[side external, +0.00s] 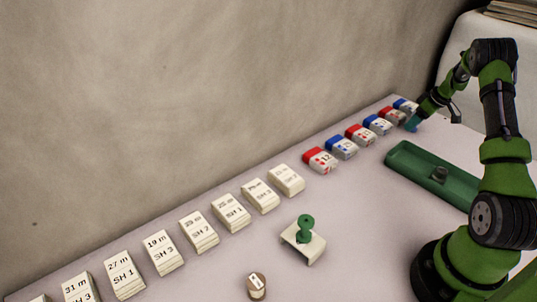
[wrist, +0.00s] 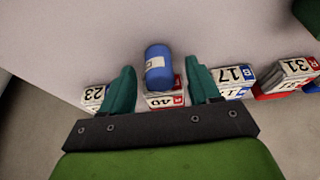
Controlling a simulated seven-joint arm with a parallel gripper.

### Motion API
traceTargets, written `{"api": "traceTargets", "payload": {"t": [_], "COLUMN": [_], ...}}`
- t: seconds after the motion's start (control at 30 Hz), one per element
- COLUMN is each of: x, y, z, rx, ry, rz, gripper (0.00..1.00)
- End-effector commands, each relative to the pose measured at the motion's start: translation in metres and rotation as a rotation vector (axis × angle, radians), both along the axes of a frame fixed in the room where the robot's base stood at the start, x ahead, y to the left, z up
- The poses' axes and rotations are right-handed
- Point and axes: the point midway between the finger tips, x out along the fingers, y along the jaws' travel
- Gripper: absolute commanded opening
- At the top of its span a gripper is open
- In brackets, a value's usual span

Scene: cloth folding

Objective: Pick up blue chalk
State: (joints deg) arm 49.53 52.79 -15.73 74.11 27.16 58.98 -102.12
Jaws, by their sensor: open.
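The blue chalk (wrist: 158,66) shows in the wrist view as a short blue cylinder with a pale label. It lies on the table between the two teal fingertips of my gripper (wrist: 160,63), with a gap on both sides. The gripper is open. In the side external view my gripper (side external: 412,124) is low at the far end of the table, by the row of boxes. I cannot make out the chalk there. Whether the fingers touch the table is unclear.
A box labelled 40 (wrist: 164,101) is close behind the chalk, between the fingers. A box labelled 17 (wrist: 235,77) is by the right finger. A green tray (side external: 420,170), card stacks (side external: 231,212), a green-knobbed stand (side external: 303,240) and a small cylinder (side external: 257,288) are on the table.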

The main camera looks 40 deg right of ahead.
Motion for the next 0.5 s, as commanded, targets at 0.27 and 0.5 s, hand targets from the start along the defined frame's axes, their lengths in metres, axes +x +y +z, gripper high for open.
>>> {"api": "traceTargets", "payload": {"t": [0.27, 0.5], "x": [0.0020, 0.0019], "y": [-0.0001, 0.0000], "z": [-0.0040, -0.0039], "rx": [-0.001, 0.000], "ry": [-0.001, -0.001], "rz": [0.000, 0.000], "gripper": [0.61, 0.28]}}
